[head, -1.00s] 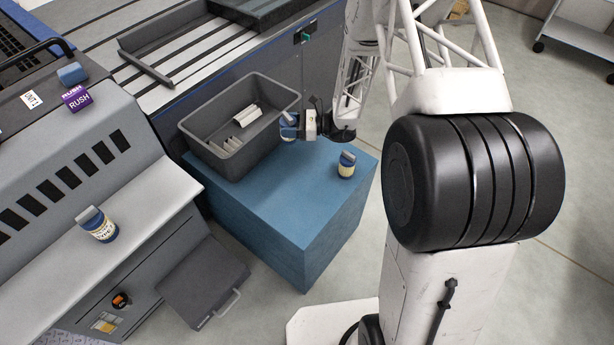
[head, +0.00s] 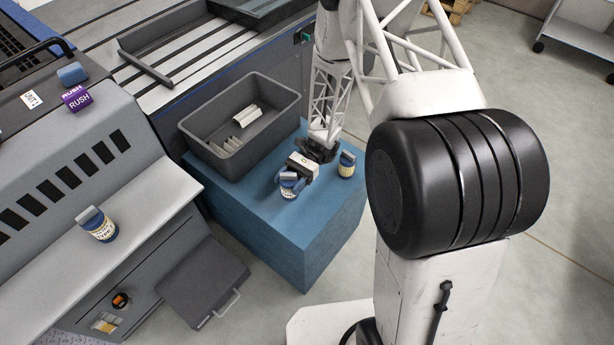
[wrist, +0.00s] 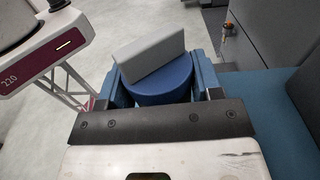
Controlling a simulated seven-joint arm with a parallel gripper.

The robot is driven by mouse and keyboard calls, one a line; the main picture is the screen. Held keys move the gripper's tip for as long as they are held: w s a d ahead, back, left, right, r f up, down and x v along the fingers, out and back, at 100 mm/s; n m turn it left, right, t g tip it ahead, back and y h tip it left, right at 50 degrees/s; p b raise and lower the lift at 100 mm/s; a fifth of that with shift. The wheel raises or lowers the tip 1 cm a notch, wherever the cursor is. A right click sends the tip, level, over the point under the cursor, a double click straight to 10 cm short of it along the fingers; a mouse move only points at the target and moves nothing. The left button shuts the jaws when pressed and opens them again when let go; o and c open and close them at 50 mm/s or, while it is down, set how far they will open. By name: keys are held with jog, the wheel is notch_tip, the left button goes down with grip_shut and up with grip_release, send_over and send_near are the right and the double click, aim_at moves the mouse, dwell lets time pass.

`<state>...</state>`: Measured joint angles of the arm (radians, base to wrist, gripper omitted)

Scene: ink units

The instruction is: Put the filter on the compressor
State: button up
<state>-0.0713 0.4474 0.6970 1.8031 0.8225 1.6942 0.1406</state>
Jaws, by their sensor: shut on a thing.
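My gripper (head: 297,178) is shut on a blue round canister (head: 289,190) with a pale label and a grey block on top, which I take for the filter. It holds the canister over the front left part of the blue pedestal (head: 299,235); I cannot tell if it touches the top. In the wrist view the canister (wrist: 160,82) sits between my two blue fingers, its grey block slightly tilted. A similar canister (head: 346,165) stands just right of my gripper on the pedestal. Another (head: 99,225) stands on the grey machine's ledge. No part is clearly marked as the compressor.
A grey bin (head: 239,157) with several light pieces stands on the back left of the pedestal. The grey machine (head: 75,150) at left carries a purple RUSH box (head: 76,98) and a blue block (head: 72,74). The pedestal's front is clear.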

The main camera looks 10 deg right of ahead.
jog(key=s+d+f+n+g+h, duration=0.1)
jog(key=s+d+n+g+h, duration=0.1)
jog(key=s+d+n+h, duration=0.6)
jog(key=s+d+n+g+h, duration=0.25)
jog(key=n+h, duration=0.25)
jog(key=h, duration=0.6)
jog(key=w+d+n+t+h, duration=0.65)
jog(key=n+t+h, duration=0.55)
jog(key=t, duration=0.6)
jog(key=w+a+r+n+t+y, duration=0.1)
jog(key=w+a+n+t+y, duration=0.2)
jog(key=w+a+n+t, duration=0.2)
jog(key=shift+w+r+n+t+y, duration=0.15)
jog(key=shift+w+n+t+y, duration=0.3)
jog(key=shift+n+t, duration=1.5)
jog(key=shift+w+m+t, duration=0.1)
jog(key=shift+m+t, duration=0.2)
jog(key=shift+m, duration=0.05)
jog(key=w+a+f, duration=0.1)
jog(key=w, duration=1.4)
jog(key=shift+a+f, duration=0.2)
jog(key=shift+f, duration=0.05)
